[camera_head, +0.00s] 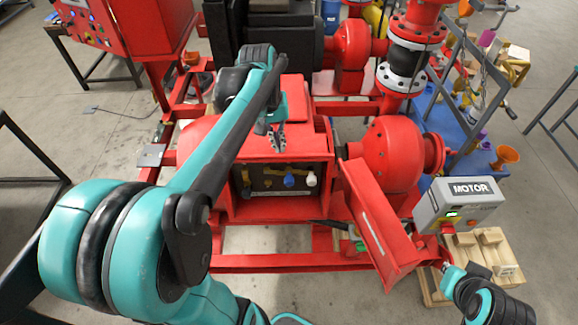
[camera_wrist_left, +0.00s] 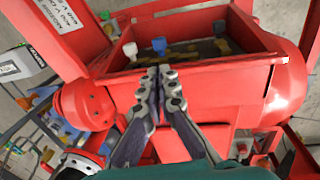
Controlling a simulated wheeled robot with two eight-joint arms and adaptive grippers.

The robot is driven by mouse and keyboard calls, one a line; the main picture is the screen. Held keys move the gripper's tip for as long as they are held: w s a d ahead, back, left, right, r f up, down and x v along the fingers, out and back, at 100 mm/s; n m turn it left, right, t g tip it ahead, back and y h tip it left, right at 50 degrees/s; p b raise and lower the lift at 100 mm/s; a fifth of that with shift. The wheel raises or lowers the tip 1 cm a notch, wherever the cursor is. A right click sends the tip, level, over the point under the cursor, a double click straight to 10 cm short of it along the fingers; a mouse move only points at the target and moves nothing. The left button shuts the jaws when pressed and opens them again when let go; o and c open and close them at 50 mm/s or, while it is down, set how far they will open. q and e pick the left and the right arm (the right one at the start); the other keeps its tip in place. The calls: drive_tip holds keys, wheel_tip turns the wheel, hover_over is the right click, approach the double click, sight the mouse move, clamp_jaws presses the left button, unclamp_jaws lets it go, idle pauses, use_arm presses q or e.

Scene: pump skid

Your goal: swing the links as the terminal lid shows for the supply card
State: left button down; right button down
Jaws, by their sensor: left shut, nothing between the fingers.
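The red terminal box (camera_head: 232,205) stands open in the middle of the head view. Brass-coloured links (camera_head: 267,170) lie in its dark interior with a blue cap (camera_head: 289,180) and a white cap (camera_head: 311,180). In the left wrist view a brass piece (camera_wrist_left: 222,46), the blue cap (camera_wrist_left: 160,45) and the white cap (camera_wrist_left: 130,50) show. The red terminal lid (camera_head: 375,215) hangs open at the right; its printing is only partly readable. My left gripper (camera_head: 277,138) is shut and empty above the box's rear rim; its fingertips (camera_wrist_left: 163,72) also show.
A round red pump casing (camera_head: 392,155) is behind the lid. A red control cabinet (camera_head: 130,25) stands at upper left.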

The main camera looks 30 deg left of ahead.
sight(288, 179)
use_arm(q)
drive_tip(key=f, duration=0.4)
drive_tip(key=w+d+f, duration=0.1)
drive_tip(key=f, duration=0.4)
drive_tip(key=f+b, duration=0.1)
drive_tip(key=f, duration=0.4)
drive_tip(key=shift+w+d, duration=0.25)
drive_tip(key=shift+d+f+y+b, duration=0.15)
drive_tip(key=shift+f+y+b, duration=0.05)
drive_tip(key=shift+y+b, duration=0.1)
